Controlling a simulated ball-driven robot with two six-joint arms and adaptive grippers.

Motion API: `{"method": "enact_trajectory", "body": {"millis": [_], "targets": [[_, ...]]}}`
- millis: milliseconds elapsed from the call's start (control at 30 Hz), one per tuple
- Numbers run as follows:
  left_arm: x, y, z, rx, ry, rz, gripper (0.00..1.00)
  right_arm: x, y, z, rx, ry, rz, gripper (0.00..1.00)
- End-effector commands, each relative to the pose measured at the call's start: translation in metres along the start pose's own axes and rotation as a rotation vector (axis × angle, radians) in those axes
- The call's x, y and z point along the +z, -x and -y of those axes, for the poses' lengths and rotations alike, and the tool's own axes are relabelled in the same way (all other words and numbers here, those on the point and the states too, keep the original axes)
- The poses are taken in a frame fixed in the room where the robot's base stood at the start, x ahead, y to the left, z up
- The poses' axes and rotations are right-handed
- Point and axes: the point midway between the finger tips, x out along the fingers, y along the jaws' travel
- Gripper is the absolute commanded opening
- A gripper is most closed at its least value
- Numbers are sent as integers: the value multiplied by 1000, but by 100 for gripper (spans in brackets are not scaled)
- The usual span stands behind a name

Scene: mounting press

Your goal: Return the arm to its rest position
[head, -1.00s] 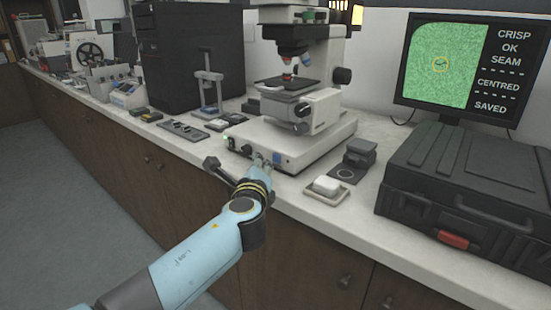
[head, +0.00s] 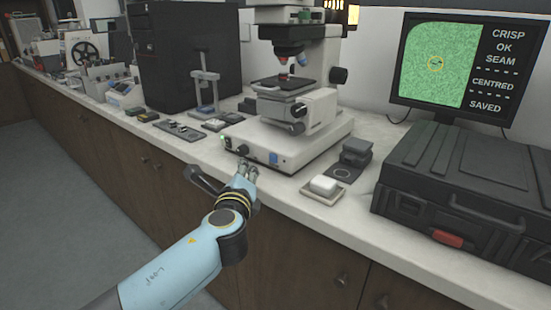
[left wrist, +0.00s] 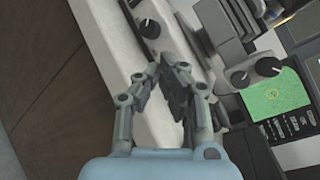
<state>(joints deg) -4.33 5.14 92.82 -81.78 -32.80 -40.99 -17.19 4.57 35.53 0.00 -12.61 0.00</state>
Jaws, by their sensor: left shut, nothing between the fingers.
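My left gripper (head: 247,170) is at the front edge of the bench, in front of the microscope base (head: 290,143). In the left wrist view the left gripper (left wrist: 167,85) has its fingertips together with nothing between them. The microscope (head: 295,80) stands upright, and the gripper is apart from its front knobs. My blue left arm (head: 180,268) reaches in from the lower left. My right gripper is not in view.
A monitor (head: 450,70) reads CRISP OK SEAM, CENTRED, SAVED. A black case (head: 465,190) sits at the right. A white block in a small tray (head: 323,190) is near the bench edge. The floor (head: 60,220) at left is clear.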

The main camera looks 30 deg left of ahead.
Motion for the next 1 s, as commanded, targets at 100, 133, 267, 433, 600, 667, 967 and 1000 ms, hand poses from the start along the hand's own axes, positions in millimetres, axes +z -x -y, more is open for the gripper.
{"method": "enact_trajectory", "body": {"millis": [100,133,267,433,600,667,967,1000], "targets": [[0,0,0,0,0,0,0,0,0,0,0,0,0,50],[0,0,0,0,0,0,0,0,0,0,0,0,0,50],[-1,2,-3,4,-2,-3,0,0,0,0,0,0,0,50],[-24,18,-52,84,-30,-59,0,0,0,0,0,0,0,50],[-79,59,-161,309,58,-212,0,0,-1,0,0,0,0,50],[-98,81,-202,405,121,-262,0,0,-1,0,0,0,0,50],[-158,243,-388,973,557,-324,0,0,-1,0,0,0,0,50],[-160,269,-408,1054,631,-300,0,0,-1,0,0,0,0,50]]}}
